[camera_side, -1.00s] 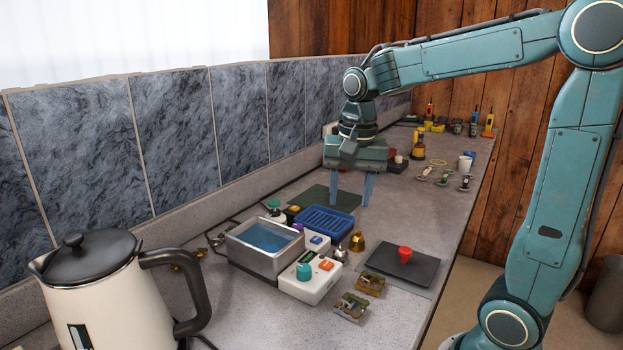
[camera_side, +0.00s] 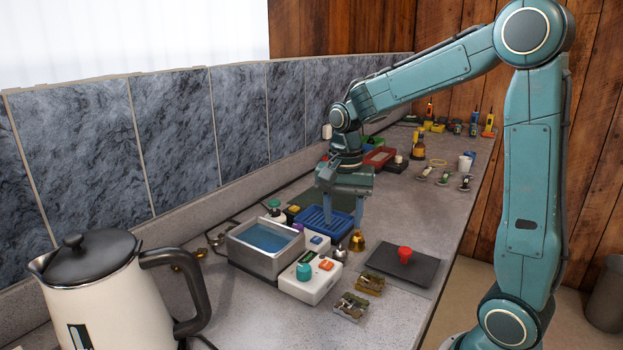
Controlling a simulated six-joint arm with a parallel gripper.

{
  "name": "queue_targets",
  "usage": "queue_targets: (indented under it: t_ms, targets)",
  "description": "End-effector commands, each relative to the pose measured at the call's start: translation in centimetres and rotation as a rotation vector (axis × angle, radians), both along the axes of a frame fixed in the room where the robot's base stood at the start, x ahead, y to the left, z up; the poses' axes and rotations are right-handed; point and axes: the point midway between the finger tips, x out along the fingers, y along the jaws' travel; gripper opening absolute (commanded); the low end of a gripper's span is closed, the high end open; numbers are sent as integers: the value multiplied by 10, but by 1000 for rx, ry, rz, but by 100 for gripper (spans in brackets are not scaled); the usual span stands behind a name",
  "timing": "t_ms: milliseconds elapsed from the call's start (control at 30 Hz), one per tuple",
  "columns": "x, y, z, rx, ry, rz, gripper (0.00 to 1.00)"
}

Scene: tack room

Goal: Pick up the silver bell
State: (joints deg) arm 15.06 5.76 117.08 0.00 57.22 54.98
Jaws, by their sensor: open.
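The silver bell (camera_side: 340,254) is a small shiny shape on the counter, just right of the white box with an orange button. A gold bell (camera_side: 357,241) stands close behind it and to its right. My gripper (camera_side: 343,222) is open and points down, its two fingers apart with nothing seen between them. It is above and behind the two bells, over the right part of the blue tray. The silver bell is clear of the fingers. Its fine shape is too small to tell.
A metal basin with blue liquid (camera_side: 264,262) and a white control box (camera_side: 309,283) crowd the left. A dark pad (camera_side: 418,273) carries a red knob (camera_side: 404,255) at the right. Brass pieces (camera_side: 351,307) lie in front. A kettle (camera_side: 95,290) stands nearest.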

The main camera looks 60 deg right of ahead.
Motion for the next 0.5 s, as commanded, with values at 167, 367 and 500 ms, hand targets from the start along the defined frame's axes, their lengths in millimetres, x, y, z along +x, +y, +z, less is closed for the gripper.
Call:
queue_targets:
  t_ms: [167,367,500]
  targets:
    - [0,0,-25,1,3,0,46]
    - [0,0,-36,0,0,1,46]
    - [0,0,-37,-1,-1,1,46]
